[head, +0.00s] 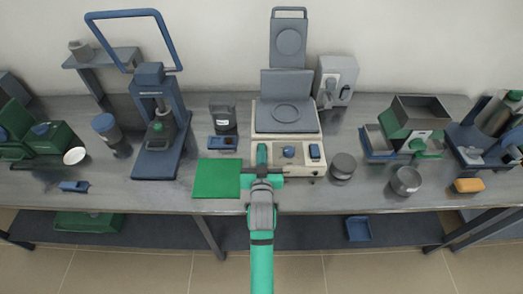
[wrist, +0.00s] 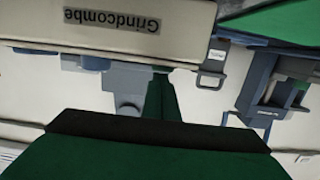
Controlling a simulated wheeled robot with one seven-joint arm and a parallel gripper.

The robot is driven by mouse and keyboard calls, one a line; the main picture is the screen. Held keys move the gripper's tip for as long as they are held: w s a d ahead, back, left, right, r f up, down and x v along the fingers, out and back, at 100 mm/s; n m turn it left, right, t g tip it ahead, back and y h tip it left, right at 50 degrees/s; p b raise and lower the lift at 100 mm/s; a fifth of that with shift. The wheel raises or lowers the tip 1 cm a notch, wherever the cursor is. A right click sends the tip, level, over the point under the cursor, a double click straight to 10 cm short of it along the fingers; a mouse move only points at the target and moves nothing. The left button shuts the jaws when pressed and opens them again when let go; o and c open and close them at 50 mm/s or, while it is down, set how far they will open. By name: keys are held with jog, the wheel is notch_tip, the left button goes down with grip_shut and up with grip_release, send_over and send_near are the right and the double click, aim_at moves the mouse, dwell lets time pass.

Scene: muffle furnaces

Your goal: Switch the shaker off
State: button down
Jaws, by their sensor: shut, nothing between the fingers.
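A beige machine (head: 312,168) stands at the middle of the bench, with a dark flat platform, a raised panel behind it, a round blue knob (head: 288,151) and a small blue switch (head: 315,152) on its front. It looks like the shaker, but no label says so. The wrist view shows a beige body with an upside-down "Grindcombe" label (wrist: 112,20) close above my fingers. My gripper (head: 262,152) is shut and empty, at the left part of the machine's front, left of the knob. Whether it touches is unclear. The switch's position cannot be read.
A green mat (head: 216,178) lies left of my gripper. A dark round container (head: 342,167) stands right of the machine. A blue press (head: 158,120) stands further left. A grey control box (head: 335,80) is behind right.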

jog(key=shift+w+f, duration=0.2)
jog(key=shift+f, duration=0.05)
jog(key=shift+r, duration=0.45)
notch_tip(320, 180, up, 3)
jog(key=shift+r, duration=0.2)
jog(key=s+r, duration=0.3)
jog(key=s, duration=0.6)
jog(key=shift+r, duration=0.15)
